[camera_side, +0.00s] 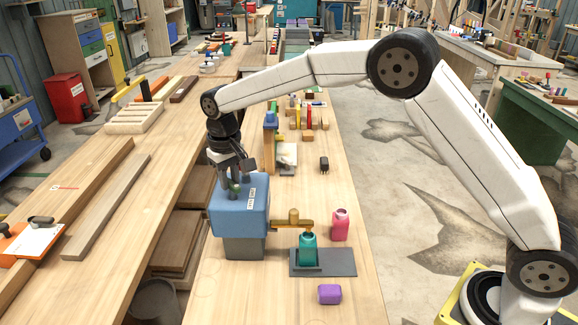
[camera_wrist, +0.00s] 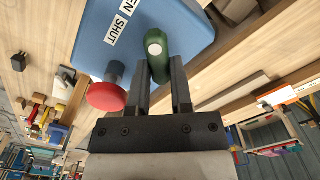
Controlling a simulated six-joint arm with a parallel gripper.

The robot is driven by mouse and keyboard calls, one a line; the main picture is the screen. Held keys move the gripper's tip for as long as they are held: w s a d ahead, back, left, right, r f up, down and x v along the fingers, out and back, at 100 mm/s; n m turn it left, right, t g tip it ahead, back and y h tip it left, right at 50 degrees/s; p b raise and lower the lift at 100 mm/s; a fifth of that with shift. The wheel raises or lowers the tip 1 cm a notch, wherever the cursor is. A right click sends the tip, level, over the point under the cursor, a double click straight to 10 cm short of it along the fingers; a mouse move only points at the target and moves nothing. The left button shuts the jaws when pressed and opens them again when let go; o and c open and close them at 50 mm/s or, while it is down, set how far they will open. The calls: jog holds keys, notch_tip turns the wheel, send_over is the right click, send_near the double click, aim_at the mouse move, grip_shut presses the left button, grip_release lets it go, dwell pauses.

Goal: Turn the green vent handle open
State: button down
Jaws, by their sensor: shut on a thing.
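The blue box (camera_side: 239,215) stands on a grey base on the bench in the side view. The green vent handle (camera_wrist: 157,55) rises from its top in the wrist view, and a small part of it shows in the side view (camera_side: 233,188). My gripper (camera_wrist: 160,82) is shut on the green handle, one dark finger on each side. In the side view my gripper (camera_side: 232,172) reaches down onto the box top from above. White labels on the box (camera_wrist: 118,30) read "SHUT" and partly "EN". The handle's lower part is hidden between the fingers.
A red knob (camera_wrist: 107,96) sits close beside one finger. A brass spout (camera_side: 292,222) extends right from the box above a teal bottle (camera_side: 307,250) on a dark grey tray (camera_side: 340,262). A pink bottle (camera_side: 340,226) and a purple block (camera_side: 330,294) stand nearby.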

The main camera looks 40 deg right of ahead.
aim_at(231, 180)
jog(key=shift+r, duration=0.1)
jog(key=c, duration=0.5)
grip_release()
jog(key=shift+r, duration=0.1)
jog(key=shift+r, duration=3.8)
jog(key=shift+d+f, duration=0.1)
jog(key=s+d+f+t, duration=0.1)
jog(key=s+d+f, duration=0.3)
jog(key=s, duration=0.4)
jog(key=s+d+f, duration=0.4)
jog(key=s, duration=0.5)
jog(key=s+d+f+t, duration=0.1)
jog(key=s+d+f, duration=0.2)
jog(key=s, duration=0.6)
jog(key=shift+s+d+f+t, duration=0.1)
jog(key=shift+d+f+t, duration=0.1)
jog(key=shift+d, duration=0.3)
jog(key=shift+s+d+f+t, duration=0.1)
jog(key=shift+d+f, duration=0.1)
jog(key=shift+d, duration=0.25)
